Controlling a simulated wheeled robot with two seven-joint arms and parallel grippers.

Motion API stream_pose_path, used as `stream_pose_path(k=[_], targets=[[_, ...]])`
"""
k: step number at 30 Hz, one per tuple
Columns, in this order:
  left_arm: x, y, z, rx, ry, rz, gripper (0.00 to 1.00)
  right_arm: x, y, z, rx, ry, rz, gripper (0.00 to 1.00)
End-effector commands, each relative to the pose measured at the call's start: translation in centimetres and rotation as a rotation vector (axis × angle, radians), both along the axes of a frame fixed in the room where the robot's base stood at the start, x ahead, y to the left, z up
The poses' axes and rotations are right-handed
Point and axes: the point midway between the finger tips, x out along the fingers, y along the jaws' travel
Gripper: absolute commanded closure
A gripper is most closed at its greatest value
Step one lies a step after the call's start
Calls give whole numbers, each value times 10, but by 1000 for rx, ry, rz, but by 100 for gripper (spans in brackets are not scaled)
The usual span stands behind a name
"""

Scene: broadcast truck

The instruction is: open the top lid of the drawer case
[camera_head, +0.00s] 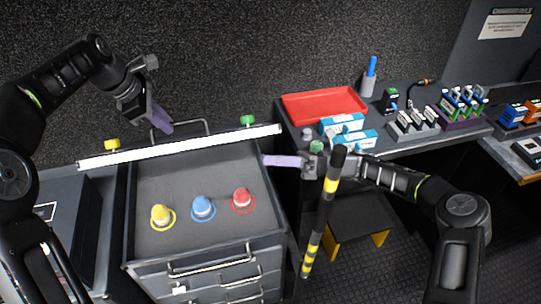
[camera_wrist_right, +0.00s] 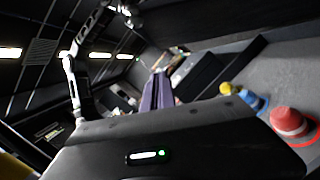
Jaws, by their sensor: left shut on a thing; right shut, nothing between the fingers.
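The drawer case (camera_head: 205,240) stands at centre left in the head view, drawers facing front. Its top lid (camera_head: 185,146) is raised at the back, its long white edge towards me. The open top shows a grey interior with yellow, blue and red domed pieces. My left gripper (camera_head: 160,122) is behind the lid's white edge, shut on the lid's metal handle (camera_head: 190,130). My right gripper (camera_head: 270,160) is shut and empty by the case's right side, below the lid's right end. Its purple fingers also show in the right wrist view (camera_wrist_right: 158,92).
A dark bench at right holds a red tray (camera_head: 325,105), blue-white boxes (camera_head: 355,140) and several small devices. A black-and-yellow striped pole (camera_head: 323,215) stands in front of my right wrist. A yellow-edged stool (camera_head: 355,235) is below the bench.

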Motion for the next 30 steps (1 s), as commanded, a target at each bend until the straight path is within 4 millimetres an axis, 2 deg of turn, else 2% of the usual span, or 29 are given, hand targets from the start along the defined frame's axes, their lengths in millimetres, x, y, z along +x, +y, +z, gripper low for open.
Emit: stream_pose_path(k=[1,13,15,21,30], targets=[[1,5,-5,9,0,6,100,-2,8,1,1,0,3,100],[1,5,-5,9,0,6,100,-10,84,16,2,1,3,100],[1,5,-5,9,0,6,100,0,83,27,0,-5,0,100],[1,5,-5,9,0,6,100,13,86,44,-1,-2,0,100],[1,5,-5,9,0,6,100,15,86,47,-1,-1,0,100]])
